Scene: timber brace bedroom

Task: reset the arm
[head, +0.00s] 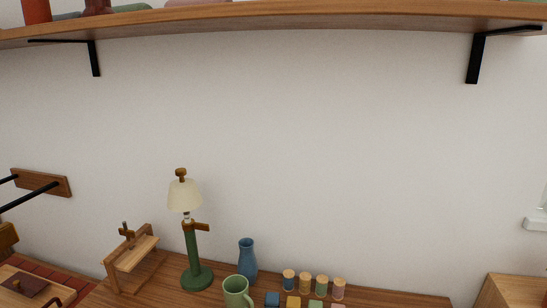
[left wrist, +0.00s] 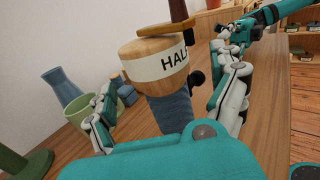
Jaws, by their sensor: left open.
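My left gripper (left wrist: 170,105) shows in the left wrist view with its two white and dark fingers spread apart. Neither gripper shows in the head view.
A green lamp (head: 192,240), blue vase (head: 247,260), green mug (head: 236,291), wooden stand (head: 135,255) and several small jars (head: 305,283) stand on the wooden top (head: 400,301). A bracketed shelf (head: 300,17) runs overhead. The wall between is bare.

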